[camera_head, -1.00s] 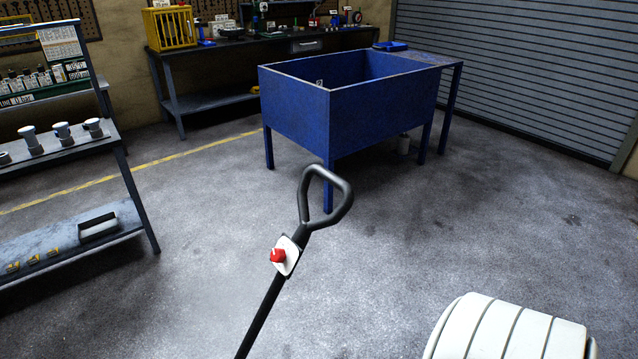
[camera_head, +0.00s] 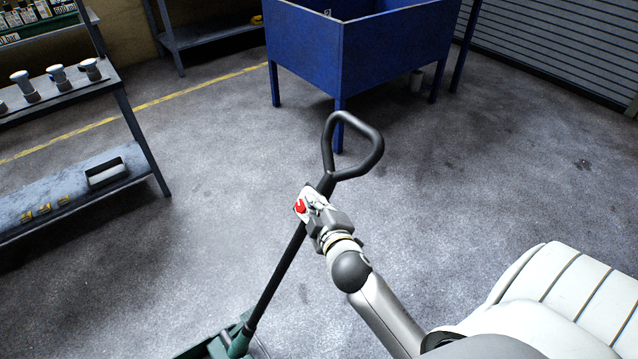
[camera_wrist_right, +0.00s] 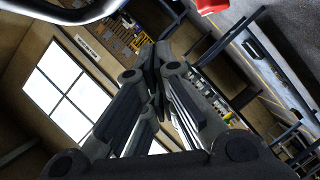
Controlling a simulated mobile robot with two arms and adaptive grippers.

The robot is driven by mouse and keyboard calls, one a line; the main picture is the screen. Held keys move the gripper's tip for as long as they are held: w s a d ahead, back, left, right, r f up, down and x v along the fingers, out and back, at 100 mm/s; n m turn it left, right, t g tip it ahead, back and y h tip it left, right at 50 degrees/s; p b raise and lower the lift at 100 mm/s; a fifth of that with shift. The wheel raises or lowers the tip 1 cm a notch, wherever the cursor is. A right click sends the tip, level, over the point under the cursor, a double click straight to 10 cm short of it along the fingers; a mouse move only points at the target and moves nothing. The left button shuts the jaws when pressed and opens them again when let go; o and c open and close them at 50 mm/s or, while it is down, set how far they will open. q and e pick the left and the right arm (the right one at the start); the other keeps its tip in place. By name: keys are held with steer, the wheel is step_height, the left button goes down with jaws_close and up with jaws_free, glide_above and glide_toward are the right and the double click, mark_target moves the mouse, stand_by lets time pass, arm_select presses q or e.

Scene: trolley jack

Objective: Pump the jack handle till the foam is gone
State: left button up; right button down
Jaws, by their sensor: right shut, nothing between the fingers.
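The jack handle (camera_head: 278,275) is a black bar with a closed loop grip (camera_head: 378,155) on top, and it leans up from the green jack (camera_head: 238,343) at the bottom edge. A red knob (camera_head: 299,206) on a white plate sits on the bar below the loop. My right gripper (camera_head: 312,196) is at the plate, just beside the knob, overlapping the bar from the right. In the right wrist view its fingers (camera_wrist_right: 155,70) are shut and empty, and the red knob (camera_wrist_right: 210,5) shows at the top edge. No foam shows. My left gripper is not in view.
A blue tub on legs (camera_head: 390,50) stands behind the handle. A grey shelf rack (camera_head: 75,190) with cups and a small tray is on the left. A workbench shelf (camera_head: 215,33) is at the back, and a roller shutter (camera_head: 555,45) at the right. The floor around the handle is clear.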

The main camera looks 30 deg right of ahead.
steer(key=x, duration=0.9)
steer(key=shift+w+f+p, duration=0.1)
steer(key=shift+w+p, duration=0.1)
steer(key=shift+p, duration=0.2)
steer(key=d+f, duration=0.2)
steer(key=shift+w+d, duration=0.1)
steer(key=shift+d, duration=0.25)
steer(key=shift+d+f+p, duration=0.2)
steer(key=shift+d+p, duration=0.1)
steer(key=shift+d, duration=0.1)
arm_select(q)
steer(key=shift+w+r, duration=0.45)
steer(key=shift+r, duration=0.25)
arm_select(e)
steer(key=shift+f, duration=0.1)
